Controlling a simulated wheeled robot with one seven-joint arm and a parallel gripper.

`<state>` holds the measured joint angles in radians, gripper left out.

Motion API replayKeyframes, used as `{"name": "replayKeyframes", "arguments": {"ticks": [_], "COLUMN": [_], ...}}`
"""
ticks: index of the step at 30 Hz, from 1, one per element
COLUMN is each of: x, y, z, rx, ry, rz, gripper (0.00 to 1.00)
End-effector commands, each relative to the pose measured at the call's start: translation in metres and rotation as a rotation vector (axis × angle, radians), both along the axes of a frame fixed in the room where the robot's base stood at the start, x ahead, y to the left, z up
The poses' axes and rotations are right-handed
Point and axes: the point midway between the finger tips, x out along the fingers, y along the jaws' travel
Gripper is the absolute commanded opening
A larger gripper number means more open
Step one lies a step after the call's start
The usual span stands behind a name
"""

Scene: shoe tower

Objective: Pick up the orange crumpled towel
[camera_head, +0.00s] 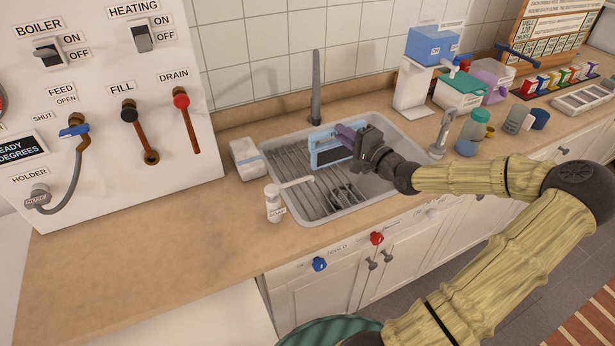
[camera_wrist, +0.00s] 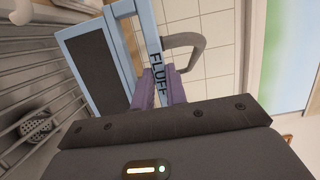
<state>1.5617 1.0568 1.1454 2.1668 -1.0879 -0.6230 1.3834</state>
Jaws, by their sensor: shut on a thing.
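I see no orange crumpled towel in either view. My gripper (camera_head: 347,137) is over the sink, with purple fingers. It is shut on a light blue frame with a dark panel (camera_head: 332,151), held tilted above the basin. In the wrist view the purple fingers (camera_wrist: 160,88) close around the bar of this frame (camera_wrist: 127,60), which is lettered "FLUFF". Part of the bar is hidden by the fingers.
The sink (camera_head: 300,205) has a ribbed floor and a drain. A tall grey tap (camera_head: 316,90) rises behind it. Bottles (camera_head: 472,133) and a blue box (camera_head: 432,46) stand right. The front-left counter is clear.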

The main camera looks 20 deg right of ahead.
Motion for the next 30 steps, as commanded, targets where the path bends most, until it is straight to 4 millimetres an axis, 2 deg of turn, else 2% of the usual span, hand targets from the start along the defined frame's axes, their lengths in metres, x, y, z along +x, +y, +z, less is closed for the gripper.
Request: {"name": "replayKeyframes", "arguments": {"ticks": [3,9,23,30], "x": [0.0,-0.001,-0.001,0.0], "y": [-0.001,-0.001,-0.001,-0.001], "z": [-0.017,-0.033,-0.037,-0.076], "rx": [0.0,0.0,0.001,0.005], "ry": [-0.001,-0.002,-0.001,0.0], "rz": [-0.001,-0.002,-0.002,-0.002], "gripper": [0.0,0.0,0.0,0.0]}}
